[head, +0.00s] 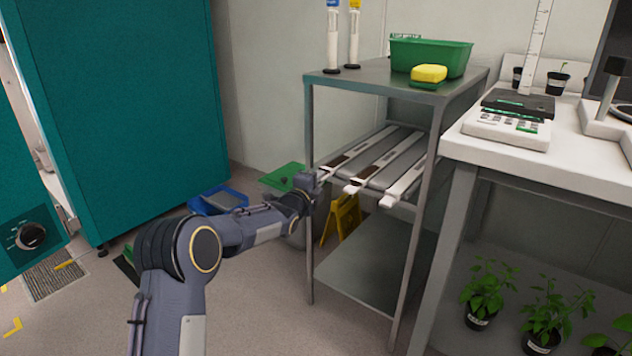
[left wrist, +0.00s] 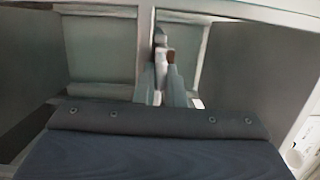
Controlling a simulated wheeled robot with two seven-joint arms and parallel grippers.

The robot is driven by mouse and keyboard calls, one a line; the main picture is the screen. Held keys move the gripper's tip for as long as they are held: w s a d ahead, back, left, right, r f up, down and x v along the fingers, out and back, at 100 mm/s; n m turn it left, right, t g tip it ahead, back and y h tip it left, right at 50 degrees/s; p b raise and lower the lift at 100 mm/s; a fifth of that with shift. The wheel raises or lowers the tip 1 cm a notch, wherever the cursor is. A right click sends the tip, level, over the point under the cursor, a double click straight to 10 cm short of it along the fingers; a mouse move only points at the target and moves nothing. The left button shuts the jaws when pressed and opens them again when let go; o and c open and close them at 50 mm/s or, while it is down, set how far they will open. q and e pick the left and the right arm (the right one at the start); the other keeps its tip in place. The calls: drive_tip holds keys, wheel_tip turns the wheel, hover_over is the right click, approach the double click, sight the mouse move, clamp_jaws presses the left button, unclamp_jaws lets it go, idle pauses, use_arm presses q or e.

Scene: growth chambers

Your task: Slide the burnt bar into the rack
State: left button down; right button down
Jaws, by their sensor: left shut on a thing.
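The rack (head: 436,150) is a grey metal stand with a middle shelf holding several long pale bars side by side. The left bar (head: 361,146) has a brown patch near its front end. The middle bar (head: 397,152) also has a dark brown patch near its front. The right bar (head: 411,177) looks plain white at its front. My left gripper (head: 320,177) is at the front end of the left bar and shut on it. In the left wrist view my left gripper (left wrist: 164,82) is around a pale piece with a brown spot (left wrist: 171,57). My right gripper is out of view.
A green tub (head: 432,55), a yellow sponge (head: 429,73) and two upright tubes stand on the rack's top. A white bench (head: 575,165) with a scale (head: 508,128) is at the right. A blue tray (head: 209,204) and a yellow sign (head: 343,217) are on the floor.

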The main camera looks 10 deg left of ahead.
use_arm(q)
drive_tip(key=shift+r, duration=0.15)
drive_tip(key=c, duration=1.5)
unclamp_jaws()
drive_tip(key=shift+w, duration=0.1)
drive_tip(key=shift+o, duration=0.3)
drive_tip(key=shift+f, duration=0.2)
drive_tip(key=s+a, duration=0.3)
drive_tip(key=s, duration=0.5)
drive_tip(key=shift+s+a, duration=0.2)
